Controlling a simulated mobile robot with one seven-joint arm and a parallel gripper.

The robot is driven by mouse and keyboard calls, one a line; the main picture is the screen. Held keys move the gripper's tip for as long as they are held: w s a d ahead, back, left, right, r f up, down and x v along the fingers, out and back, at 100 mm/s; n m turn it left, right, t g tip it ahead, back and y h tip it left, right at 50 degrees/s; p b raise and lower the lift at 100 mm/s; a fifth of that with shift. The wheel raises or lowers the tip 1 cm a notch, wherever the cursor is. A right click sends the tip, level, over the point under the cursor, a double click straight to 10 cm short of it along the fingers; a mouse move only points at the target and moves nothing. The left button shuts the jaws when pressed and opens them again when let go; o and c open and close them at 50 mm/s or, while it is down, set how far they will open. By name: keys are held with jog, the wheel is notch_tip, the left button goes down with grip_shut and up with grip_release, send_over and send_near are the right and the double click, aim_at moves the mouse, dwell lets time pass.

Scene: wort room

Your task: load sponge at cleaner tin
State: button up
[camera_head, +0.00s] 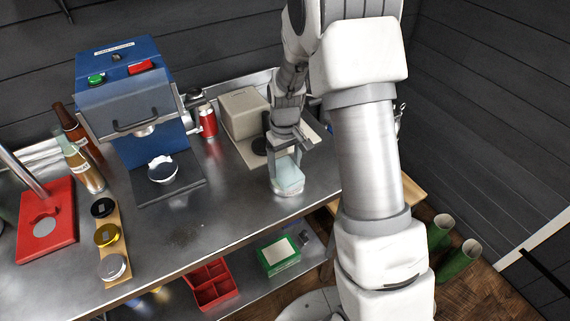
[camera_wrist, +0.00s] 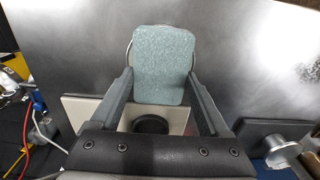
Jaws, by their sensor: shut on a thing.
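My gripper (camera_head: 289,153) points down over the steel bench and is shut on a pale blue sponge (camera_head: 290,175). The sponge also fills the space between the finger ends in the wrist view (camera_wrist: 163,68). The cleaner tin (camera_head: 287,192), a low round light-coloured tin, is directly under the sponge near the bench's front edge. Only its rim shows around the sponge, and I cannot tell whether the sponge touches it.
A beige scale-like device (camera_head: 243,114) stands behind my gripper. A blue capping machine (camera_head: 128,95), bottles (camera_head: 80,160), a lid strip (camera_head: 112,215) and a red stand (camera_head: 47,215) are to the left. A red can (camera_head: 208,122) stands behind. The front middle bench is clear.

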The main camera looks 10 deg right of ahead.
aim_at(285, 168)
dwell(0.6)
jog(key=shift+r+p, duration=2.3)
jog(key=shift+r, duration=1.2)
